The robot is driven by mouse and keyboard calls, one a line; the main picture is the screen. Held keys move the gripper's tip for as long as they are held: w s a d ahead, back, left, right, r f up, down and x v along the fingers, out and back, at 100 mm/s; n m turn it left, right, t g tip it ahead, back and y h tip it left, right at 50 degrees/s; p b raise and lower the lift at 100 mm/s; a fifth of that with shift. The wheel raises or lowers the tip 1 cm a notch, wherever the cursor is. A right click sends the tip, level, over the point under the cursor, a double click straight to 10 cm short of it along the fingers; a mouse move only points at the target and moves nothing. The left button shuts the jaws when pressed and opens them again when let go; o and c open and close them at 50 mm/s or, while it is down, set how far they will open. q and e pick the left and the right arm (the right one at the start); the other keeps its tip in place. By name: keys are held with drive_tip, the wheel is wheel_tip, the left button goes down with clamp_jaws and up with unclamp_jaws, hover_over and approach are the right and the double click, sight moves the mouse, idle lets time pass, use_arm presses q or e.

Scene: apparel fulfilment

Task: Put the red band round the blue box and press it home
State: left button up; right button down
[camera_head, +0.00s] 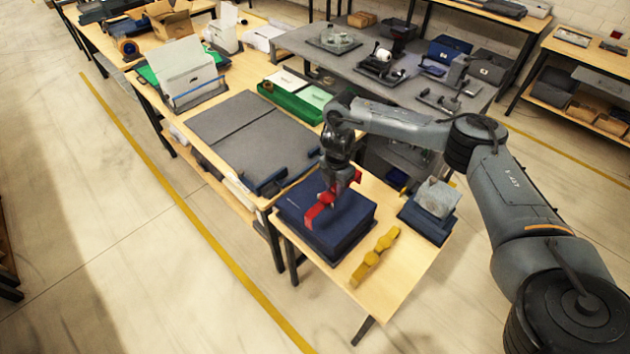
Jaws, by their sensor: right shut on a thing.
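The blue box (342,232) is a dark navy, flat-lidded box on the near end of the wooden table. The red band (318,211) is at the top of the box, toward its far side, with one part lying low over the lid and another rising to the right. My right gripper (338,184) points down over the box and is shut on the red band. The fingertips are small and partly hidden by the band. I cannot tell whether the band touches the lid. My left gripper is not in view.
A yellow notched piece (375,257) lies right of the box. A grey block (437,197) sits on dark folded items at the table's right edge. A grey mat (250,138) and a green tray (290,100) lie farther back. Bare wood (408,270) shows at the near right.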

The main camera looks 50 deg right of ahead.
drive_tip(key=s+f+b, duration=0.1)
drive_tip(key=f, duration=0.1)
drive_tip(key=s+f+b, duration=0.1)
drive_tip(key=f, duration=0.1)
drive_tip(key=s+d+f+b, duration=0.1)
drive_tip(key=f+b, duration=0.1)
drive_tip(key=shift+s+f, duration=0.3)
idle(0.4)
drive_tip(key=shift+w, duration=0.1)
idle(0.6)
